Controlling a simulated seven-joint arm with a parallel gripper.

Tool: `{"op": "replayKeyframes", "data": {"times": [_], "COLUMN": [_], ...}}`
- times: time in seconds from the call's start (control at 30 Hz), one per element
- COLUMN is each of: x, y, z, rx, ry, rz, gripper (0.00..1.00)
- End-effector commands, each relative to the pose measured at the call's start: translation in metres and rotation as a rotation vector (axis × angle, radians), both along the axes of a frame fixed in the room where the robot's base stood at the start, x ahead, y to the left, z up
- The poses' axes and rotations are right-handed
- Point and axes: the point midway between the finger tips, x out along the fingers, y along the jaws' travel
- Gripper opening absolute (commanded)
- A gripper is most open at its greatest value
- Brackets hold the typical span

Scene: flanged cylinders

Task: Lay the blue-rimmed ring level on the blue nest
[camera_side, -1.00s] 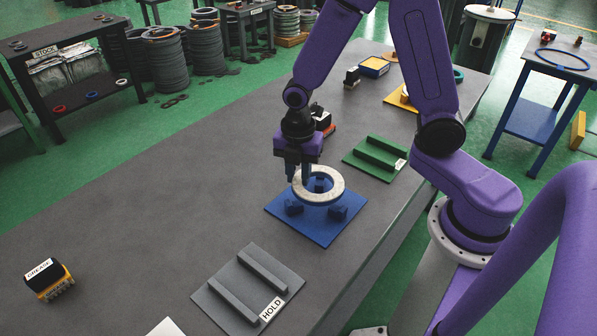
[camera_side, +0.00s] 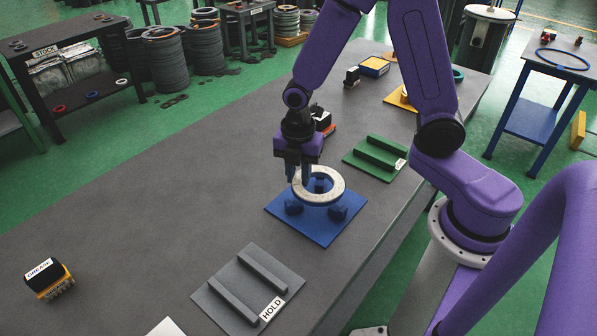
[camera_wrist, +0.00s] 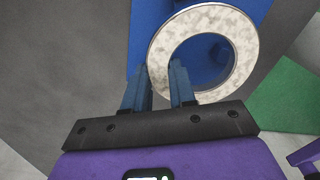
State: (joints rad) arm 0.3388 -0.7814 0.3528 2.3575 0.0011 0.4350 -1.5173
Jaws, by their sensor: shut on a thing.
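The ring (camera_side: 333,197) is pale and speckled, and looks roughly level over the blue nest (camera_side: 322,234) in the side view. The nest is a flat blue plate with blue blocks standing on it, partly covered by the ring. I cannot tell whether the ring touches the blocks. My gripper (camera_side: 299,178) points down at the ring's left side and is shut on its wall. In the wrist view the ring (camera_wrist: 243,46) lies at my fingertips (camera_wrist: 161,75), with the blue plate (camera_wrist: 144,32) beneath it. A blue rim is hard to make out.
A green plate with bars (camera_side: 375,158) lies behind right of the nest, and a grey HOLD plate (camera_side: 233,300) in front left. A red and black object (camera_side: 323,122) stands behind my gripper. A GREASE box (camera_side: 48,279) sits far left. The table's left middle is clear.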

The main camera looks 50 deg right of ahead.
Motion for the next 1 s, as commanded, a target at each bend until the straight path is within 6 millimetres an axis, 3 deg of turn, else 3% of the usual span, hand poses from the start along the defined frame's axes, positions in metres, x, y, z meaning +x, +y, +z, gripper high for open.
{"op": "replayKeyframes", "data": {"times": [1.0], "x": [0.0000], "y": [0.0001], "z": [-0.0081], "rx": [0.000], "ry": [0.000], "rz": [0.000], "gripper": [0.00]}}
